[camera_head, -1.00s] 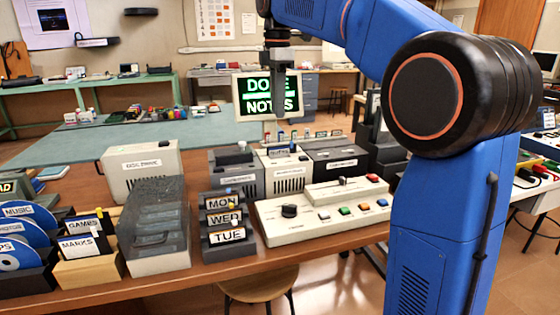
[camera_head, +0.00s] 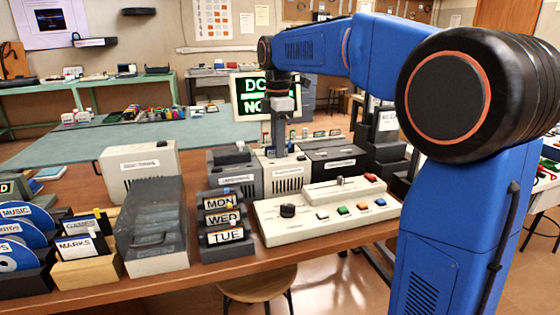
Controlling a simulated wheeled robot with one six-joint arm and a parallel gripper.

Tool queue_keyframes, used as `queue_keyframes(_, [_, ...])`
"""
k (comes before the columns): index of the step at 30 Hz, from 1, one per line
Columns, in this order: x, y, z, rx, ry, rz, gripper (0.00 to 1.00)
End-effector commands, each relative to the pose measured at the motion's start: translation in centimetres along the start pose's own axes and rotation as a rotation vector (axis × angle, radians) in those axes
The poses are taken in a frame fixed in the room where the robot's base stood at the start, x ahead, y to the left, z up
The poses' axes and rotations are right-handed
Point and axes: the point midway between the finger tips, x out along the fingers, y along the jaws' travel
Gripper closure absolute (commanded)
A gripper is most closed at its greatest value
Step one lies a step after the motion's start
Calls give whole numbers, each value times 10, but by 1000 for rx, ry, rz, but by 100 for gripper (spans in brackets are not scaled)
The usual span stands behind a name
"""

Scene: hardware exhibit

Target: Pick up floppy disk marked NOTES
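My gripper (camera_head: 278,145) points down over the middle one of three drive units (camera_head: 287,178) at the table's back. Its fingertips are at the top of this unit, and the fingers are too small to tell open from shut. No label reading NOTES is legible on any disk. A disk marked MARKS (camera_head: 76,247) and one marked GAMES (camera_head: 82,226) stand in a wooden box (camera_head: 90,270) at the left. The monitor (camera_head: 240,112) behind my gripper shows green text, partly hidden by my arm.
A grey lidded case (camera_head: 152,250), MON, WED and TUE holders (camera_head: 228,250) and a button panel (camera_head: 325,210) line the front of the table. A beige unit (camera_head: 138,165) stands behind the case. Blue discs (camera_head: 28,215) stand at far left.

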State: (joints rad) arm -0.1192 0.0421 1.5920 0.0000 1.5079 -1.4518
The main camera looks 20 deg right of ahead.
Motion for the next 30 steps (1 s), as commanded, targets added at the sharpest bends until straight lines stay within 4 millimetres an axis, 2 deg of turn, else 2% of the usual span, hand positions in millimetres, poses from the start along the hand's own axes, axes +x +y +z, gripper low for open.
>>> queue_keyframes(9, [6, 0, 0, 0, 0, 1, 75])
queue_keyframes(11, [6, 0, 0, 0, 0, 1, 87])
queue_keyframes(12, [6, 0, 0, 0, 0, 1, 96])
queue_keyframes(13, [6, 0, 0, 0, 0, 1, 100])
queue_keyframes(24, [4, 0, 0, 0, 0, 1, 100])
queue_keyframes(30, [-18, 1, 0, 0, 0, 3, 100])
